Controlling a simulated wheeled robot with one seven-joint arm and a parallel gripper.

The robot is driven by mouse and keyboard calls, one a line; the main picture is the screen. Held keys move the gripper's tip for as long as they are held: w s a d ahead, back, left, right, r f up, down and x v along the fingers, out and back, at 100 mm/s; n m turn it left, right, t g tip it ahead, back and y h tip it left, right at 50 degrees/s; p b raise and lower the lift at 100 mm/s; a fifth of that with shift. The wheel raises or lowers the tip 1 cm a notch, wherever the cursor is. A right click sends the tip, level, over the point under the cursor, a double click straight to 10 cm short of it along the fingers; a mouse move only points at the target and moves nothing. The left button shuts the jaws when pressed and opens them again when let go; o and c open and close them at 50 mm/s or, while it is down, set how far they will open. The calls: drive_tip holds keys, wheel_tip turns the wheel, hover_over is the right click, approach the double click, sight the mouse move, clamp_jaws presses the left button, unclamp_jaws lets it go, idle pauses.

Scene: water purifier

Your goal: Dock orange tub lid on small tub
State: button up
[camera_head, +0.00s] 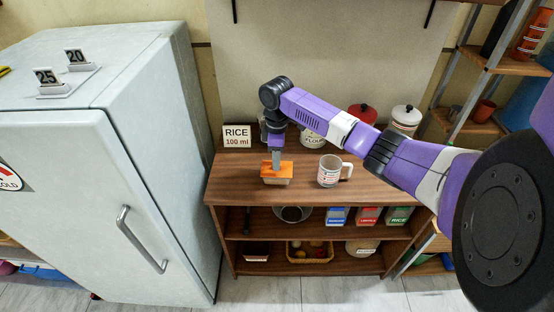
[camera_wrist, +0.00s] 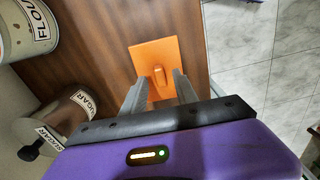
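The orange tub lid (camera_head: 270,171) is a flat square with a small knob. It lies over the small beige tub (camera_head: 276,182) near the front edge of the wooden counter; whether it is fully seated I cannot tell. In the wrist view the lid (camera_wrist: 153,54) fills the middle and hides the tub. My gripper (camera_head: 277,165) points down just above the lid. In the wrist view my gripper (camera_wrist: 160,76) has its two fingers apart on either side of the knob, with gaps visible, so it looks open.
A glass measuring mug (camera_head: 329,171) stands right of the tub. A RICE 100 ml sign (camera_head: 237,136), a flour canister (camera_head: 312,137) and lidded pots (camera_head: 405,119) stand at the back. The fridge (camera_head: 150,170) is at the left. Counter left of the tub is clear.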

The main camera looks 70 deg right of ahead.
wheel_tip(320, 180, up, 13)
drive_tip(key=b, duration=0.2)
drive_tip(key=shift+f, duration=0.15)
idle(0.5)
